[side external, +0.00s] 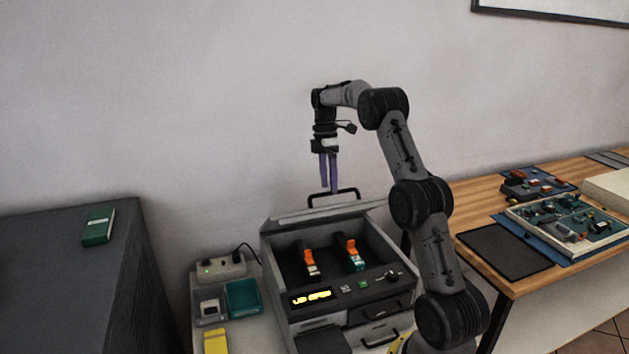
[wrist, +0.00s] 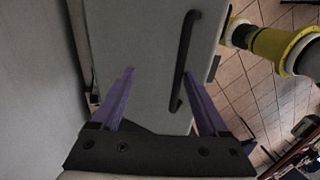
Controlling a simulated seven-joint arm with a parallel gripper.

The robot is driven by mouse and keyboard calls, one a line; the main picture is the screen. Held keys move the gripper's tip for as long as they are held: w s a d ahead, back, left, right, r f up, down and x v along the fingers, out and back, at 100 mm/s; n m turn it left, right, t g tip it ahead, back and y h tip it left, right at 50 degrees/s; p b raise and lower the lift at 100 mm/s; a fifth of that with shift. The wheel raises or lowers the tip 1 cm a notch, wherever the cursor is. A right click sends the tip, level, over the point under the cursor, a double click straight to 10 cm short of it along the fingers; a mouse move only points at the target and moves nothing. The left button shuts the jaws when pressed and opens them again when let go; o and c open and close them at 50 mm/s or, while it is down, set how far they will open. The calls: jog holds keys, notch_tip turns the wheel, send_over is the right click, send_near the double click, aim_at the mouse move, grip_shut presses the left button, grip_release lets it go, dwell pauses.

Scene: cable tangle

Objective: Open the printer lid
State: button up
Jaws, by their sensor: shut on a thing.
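The printer (side external: 330,265) stands open at centre in the side external view, two orange-tipped cartridges showing inside. Its grey lid (side external: 310,216) is raised at the back, seen nearly edge-on, with a black bar handle (side external: 347,191) on top. The yellow display text appears to read "LID OPEN". My gripper (side external: 329,188) points down with its purple fingers at the handle, shut on it. In the wrist view the lid (wrist: 150,45) is a broad pale panel; its handle (wrist: 186,60) lies by the right fingertip. The exact finger contact is hard to see.
The wall is close behind the lid. A dark cabinet (side external: 60,270) with a green box (side external: 98,225) stands left. A power strip (side external: 222,267) and small trays sit beside the printer. A wooden table (side external: 470,195) with circuit boards stands right.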

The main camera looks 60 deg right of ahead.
aim_at(337, 210)
jog(key=s+a+f, duration=0.1)
jog(key=f, duration=0.1)
jog(key=s+a+f, duration=0.3)
jog(key=shift+s+a+f, duration=0.25)
jog(key=shift+s+f, duration=0.05)
jog(key=shift+f, duration=0.1)
jog(key=s+a+f, duration=0.3)
jog(key=f, duration=0.5)
jog(key=r, duration=0.4)
jog(key=w+d+r, duration=0.1)
jog(key=r, duration=0.4)
jog(key=w+d+r, duration=0.1)
jog(key=r, duration=0.4)
jog(key=shift+w+a+r, duration=0.3)
jog(key=shift+a+r, duration=0.1)
jog(key=shift+r, duration=0.1)
jog(key=s+a+r+n+t+h, duration=0.1)
jog(key=a+r, duration=0.5)
jog(key=a, duration=0.3)
jog(key=s+a+r+n+t+h, duration=0.1)
jog(key=a+r, duration=0.4)
jog(key=a, duration=0.5)
jog(key=shift+s+r+t, duration=0.35)
jog(key=shift+s+t, duration=0.05)
jog(key=shift+t, duration=0.4)
